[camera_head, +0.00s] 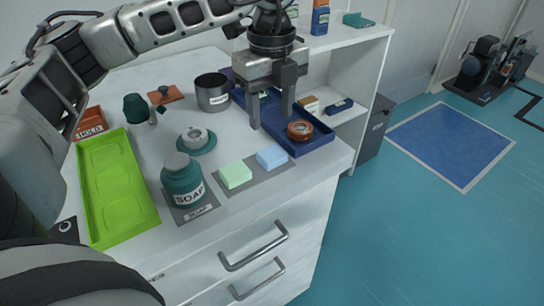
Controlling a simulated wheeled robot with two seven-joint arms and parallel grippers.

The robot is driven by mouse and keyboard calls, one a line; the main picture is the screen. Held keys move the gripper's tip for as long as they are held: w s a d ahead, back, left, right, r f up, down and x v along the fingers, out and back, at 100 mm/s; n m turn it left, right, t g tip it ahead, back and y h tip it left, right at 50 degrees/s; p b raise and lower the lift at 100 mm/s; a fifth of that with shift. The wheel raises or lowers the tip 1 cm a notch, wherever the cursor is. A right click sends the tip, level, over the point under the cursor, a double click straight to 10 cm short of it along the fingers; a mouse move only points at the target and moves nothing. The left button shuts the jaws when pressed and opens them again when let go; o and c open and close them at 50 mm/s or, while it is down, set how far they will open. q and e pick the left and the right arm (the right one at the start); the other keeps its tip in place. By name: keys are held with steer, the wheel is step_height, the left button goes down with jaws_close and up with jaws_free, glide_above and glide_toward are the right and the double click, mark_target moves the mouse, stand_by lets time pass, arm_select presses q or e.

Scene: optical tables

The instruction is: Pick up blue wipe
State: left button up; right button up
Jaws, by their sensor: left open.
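The blue wipe (272,157) is a light blue block lying on a grey mat (262,176) near the front right of the white counter. A light green block (234,175) lies on the same mat to its left. My left gripper (270,122) is open and points down, above and behind the blue wipe, over the near left part of a dark blue tray. Nothing shows between its fingers. My right gripper is not in view.
The dark blue tray (318,144) holds a round brown item (300,130). A soap jar (183,180), a small lidded dish (196,138), a metal pot (212,92) and a green tray (118,190) stand to the left. A white shelf (345,50) rises behind.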

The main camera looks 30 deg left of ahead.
mark_target(271, 153)
arm_select(q)
step_height(271, 153, down, 9)
steer(key=shift+d+r, duration=0.1)
steer(key=shift+s, duration=0.1)
steer(key=c, duration=0.6)
